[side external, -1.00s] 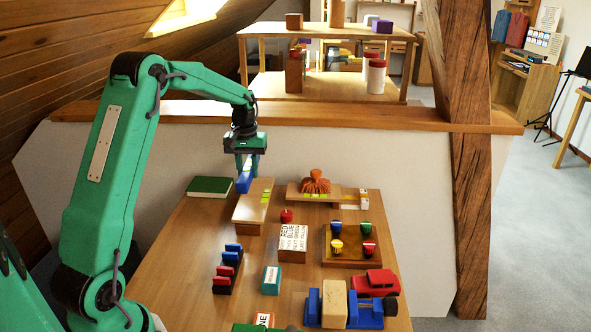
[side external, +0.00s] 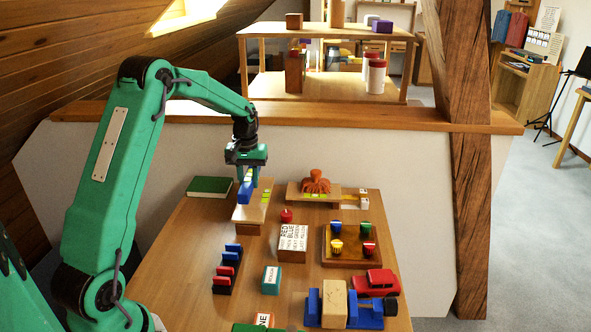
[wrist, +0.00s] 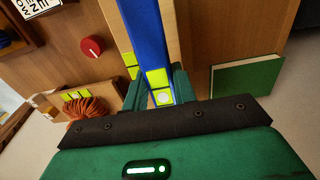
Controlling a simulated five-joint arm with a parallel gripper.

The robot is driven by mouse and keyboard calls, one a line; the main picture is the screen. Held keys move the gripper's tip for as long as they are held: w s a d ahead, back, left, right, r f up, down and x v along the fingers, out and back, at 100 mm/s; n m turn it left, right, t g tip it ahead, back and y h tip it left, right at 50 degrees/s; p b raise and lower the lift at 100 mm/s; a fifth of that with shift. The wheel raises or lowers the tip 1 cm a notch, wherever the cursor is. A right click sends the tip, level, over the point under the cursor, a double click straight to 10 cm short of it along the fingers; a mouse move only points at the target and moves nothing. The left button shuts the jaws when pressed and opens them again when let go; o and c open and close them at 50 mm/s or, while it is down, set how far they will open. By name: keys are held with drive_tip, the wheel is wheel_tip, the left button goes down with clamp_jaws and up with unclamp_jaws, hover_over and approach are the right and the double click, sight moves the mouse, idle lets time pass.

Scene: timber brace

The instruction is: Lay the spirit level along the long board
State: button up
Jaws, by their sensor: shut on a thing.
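My gripper (side external: 247,178) is shut on the blue spirit level (side external: 245,193), which has yellow-green windows. In the wrist view the level (wrist: 150,35) runs lengthwise between the fingers of my gripper (wrist: 150,95), away from the camera. The long pale wooden board (side external: 249,215) lies on the table below, with yellow-green marks on it. In the wrist view the board (wrist: 172,25) shows on both sides of the level, roughly in line with it. The level appears just above the board; whether they touch cannot be told.
A green book (side external: 209,187) lies left of the board. An orange octopus figure (side external: 315,182) sits on another board to the right. A red knob (side external: 286,215), a tray of coloured pegs (side external: 343,262) and a row of coloured blocks (side external: 226,272) stand nearer.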

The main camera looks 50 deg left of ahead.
drive_tip(key=shift+f, duration=1.45)
drive_tip(key=o, duration=1.1)
drive_tip(key=shift+r, duration=0.1)
drive_tip(key=shift+r, duration=3.35)
